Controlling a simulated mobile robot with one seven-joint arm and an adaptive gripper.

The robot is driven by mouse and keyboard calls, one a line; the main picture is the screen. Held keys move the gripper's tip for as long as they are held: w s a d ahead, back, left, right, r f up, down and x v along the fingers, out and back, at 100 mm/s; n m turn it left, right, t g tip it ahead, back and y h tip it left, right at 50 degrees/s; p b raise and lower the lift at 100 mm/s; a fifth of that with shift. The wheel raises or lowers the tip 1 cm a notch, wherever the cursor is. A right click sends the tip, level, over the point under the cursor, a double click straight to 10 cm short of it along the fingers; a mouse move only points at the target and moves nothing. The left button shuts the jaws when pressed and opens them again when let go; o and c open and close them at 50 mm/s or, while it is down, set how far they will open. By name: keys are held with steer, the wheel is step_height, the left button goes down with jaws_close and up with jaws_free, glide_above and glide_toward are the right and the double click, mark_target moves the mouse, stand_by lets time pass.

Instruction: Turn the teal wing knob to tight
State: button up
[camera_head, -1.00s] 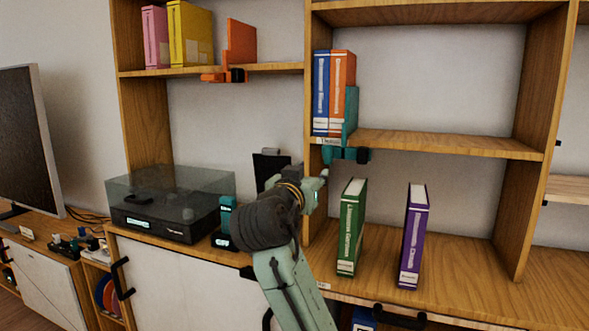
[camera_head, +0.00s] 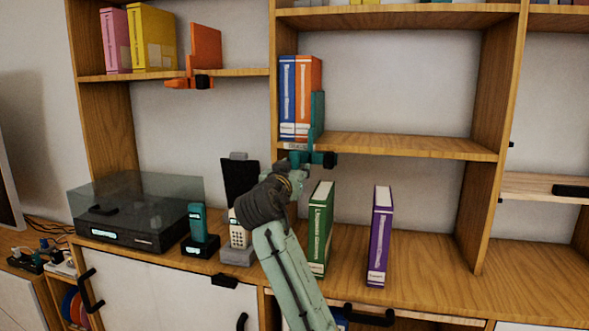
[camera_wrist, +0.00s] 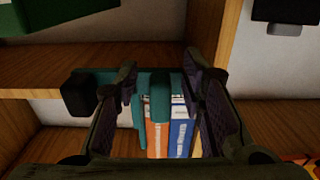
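A teal bookend (camera_head: 319,112) stands beside the blue and orange binders (camera_head: 300,97) on the middle shelf. Its teal clamp with a black end block (camera_head: 329,160) sits at the shelf's front edge. In the wrist view, which looks upside down, the upright teal wing knob (camera_wrist: 160,95) shows between my fingers, with the black block (camera_wrist: 78,96) to the left. My gripper (camera_wrist: 166,88) is open, one finger on each side of the knob, with gaps on both sides. In the head view my wrist (camera_head: 268,195) is just below the clamp and partly hides it.
A green binder (camera_head: 320,228) and a purple binder (camera_head: 380,237) stand on the counter close to the right of my arm. A phone (camera_head: 238,235) and a record player (camera_head: 137,219) are to the left. The middle shelf (camera_head: 415,146) right of the bookend is bare.

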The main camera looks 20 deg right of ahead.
mark_target(306, 158)
jaws_close()
stand_by(0.4)
stand_by(0.4)
steer(key=n, duration=0.2)
steer(key=n+p, duration=0.1)
steer(key=n, duration=0.1)
steer(key=shift+s+d+r, duration=0.15)
steer(key=shift+s+d, duration=0.05)
steer(key=shift+d, duration=0.15)
steer(key=n+p, duration=0.1)
steer(key=n, duration=0.2)
steer(key=r+n+p, duration=0.1)
steer(key=n, duration=0.2)
steer(key=d+n+p, duration=0.1)
steer(key=n, duration=0.2)
steer(key=shift+s+r+n, duration=0.15)
steer(key=shift+s+n, duration=0.15)
steer(key=shift+s, duration=0.05)
steer(key=shift+r+n+p, duration=0.2)
steer(key=shift+n+p, duration=0.2)
steer(key=shift+n, duration=0.7)
steer(key=shift+r+n+p, duration=0.2)
steer(key=shift+n+p, duration=0.15)
steer(key=shift+n, duration=0.75)
